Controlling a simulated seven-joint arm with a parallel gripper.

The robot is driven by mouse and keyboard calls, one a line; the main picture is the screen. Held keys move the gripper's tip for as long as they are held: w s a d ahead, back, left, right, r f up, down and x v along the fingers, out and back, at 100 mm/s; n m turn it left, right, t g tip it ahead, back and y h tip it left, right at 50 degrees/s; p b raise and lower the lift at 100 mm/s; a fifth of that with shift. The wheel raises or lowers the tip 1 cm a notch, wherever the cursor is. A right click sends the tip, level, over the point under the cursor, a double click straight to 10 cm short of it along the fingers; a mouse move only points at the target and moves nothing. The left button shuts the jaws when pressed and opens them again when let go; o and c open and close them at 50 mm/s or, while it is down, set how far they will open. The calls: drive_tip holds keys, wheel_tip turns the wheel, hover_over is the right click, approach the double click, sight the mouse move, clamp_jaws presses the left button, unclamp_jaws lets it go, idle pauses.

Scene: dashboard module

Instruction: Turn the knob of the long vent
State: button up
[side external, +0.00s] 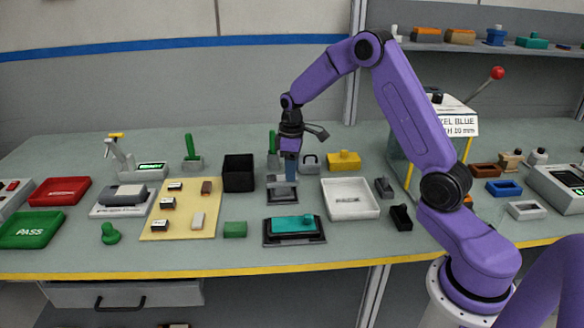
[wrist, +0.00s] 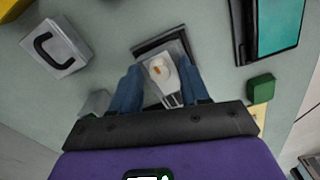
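A light grey vent module with slats (wrist: 171,99) sits in a dark fixture (wrist: 146,48) in the wrist view. A round whitish knob with an orange mark (wrist: 160,68) stands on it. My gripper (wrist: 159,76) is open, with one blue finger on each side of the knob; contact is not visible. In the side view, my gripper (side external: 289,173) points down over the same grey module (side external: 281,190), near the middle of the table. There the gripper hides the knob. The lower part of the module is partly hidden by the gripper in the wrist view.
A teal module on a dark base (side external: 292,226) lies in front. A black bin (side external: 239,172) stands to the left and a white tray (side external: 350,198) to the right. A grey block with a dark handle (wrist: 57,46) is close by. A green block (side external: 235,230) lies at front left.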

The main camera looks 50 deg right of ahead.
clamp_jaws()
drive_tip(key=shift+m, duration=7.9)
